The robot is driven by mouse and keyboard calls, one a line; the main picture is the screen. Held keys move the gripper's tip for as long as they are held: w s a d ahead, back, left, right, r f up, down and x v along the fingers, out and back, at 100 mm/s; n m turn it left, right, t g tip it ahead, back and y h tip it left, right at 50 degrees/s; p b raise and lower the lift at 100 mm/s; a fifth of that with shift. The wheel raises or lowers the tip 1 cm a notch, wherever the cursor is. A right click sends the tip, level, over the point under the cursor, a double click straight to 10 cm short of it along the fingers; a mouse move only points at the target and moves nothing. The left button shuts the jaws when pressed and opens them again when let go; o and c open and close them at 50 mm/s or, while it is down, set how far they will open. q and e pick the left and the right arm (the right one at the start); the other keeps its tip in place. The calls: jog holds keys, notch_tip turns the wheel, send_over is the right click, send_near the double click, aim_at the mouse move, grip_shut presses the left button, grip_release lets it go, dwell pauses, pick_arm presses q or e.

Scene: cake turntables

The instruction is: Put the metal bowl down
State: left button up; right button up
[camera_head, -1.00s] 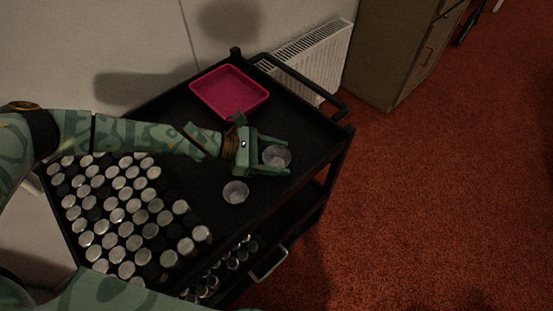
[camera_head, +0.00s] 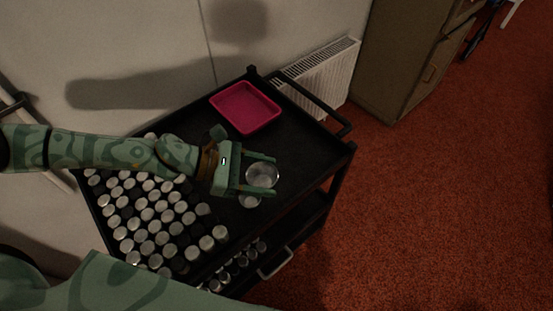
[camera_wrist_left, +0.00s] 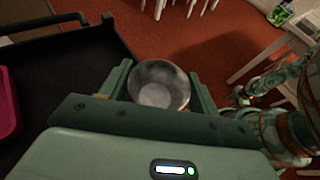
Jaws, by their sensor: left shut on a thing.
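My left gripper (camera_head: 270,175) is shut on a round metal bowl (camera_head: 262,172), which sits between its two fingers above the top of the black cart (camera_head: 297,150). In the left wrist view the bowl (camera_wrist_left: 158,88) shows its hollow grey inside between the fingers (camera_wrist_left: 160,85). The gap between the held bowl and the cart top cannot be judged exactly. My right gripper is not in view.
A pink tray (camera_head: 246,128) lies at the cart's back. Many metal-topped jars (camera_head: 147,230) stand in rows at the cart's left front. Bare black surface lies right of the gripper. A radiator (camera_head: 318,72) and a cabinet (camera_head: 400,75) stand behind.

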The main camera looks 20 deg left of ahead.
aim_at(253, 183)
pick_arm(q)
jog(key=s, duration=0.1)
jog(key=s+a+r, duration=0.1)
jog(key=s, duration=0.1)
jog(key=shift+r, duration=0.15)
jog(key=shift+w+a+f+n+t, duration=0.2)
jog(key=shift+w+n+t, duration=0.1)
jog(key=shift+t, duration=0.1)
jog(key=w+a+r+n+t+y, duration=0.2)
jog(key=w+r+n+t+y, duration=0.15)
jog(key=w, duration=0.25)
jog(key=w+a+r+n+t+y, duration=0.2)
jog(key=w+r+n+t, duration=0.2)
jog(key=w, duration=0.2)
notch_tip(253, 183, up, 17)
jog(key=s+a+n+t+y, duration=0.1)
jog(key=a+n+y, duration=0.1)
jog(key=n+y, duration=0.4)
jog(key=shift+a+r+n+t+y, duration=0.2)
jog(key=shift+a+n+t+y, duration=0.15)
jog(key=shift+y, duration=0.3)
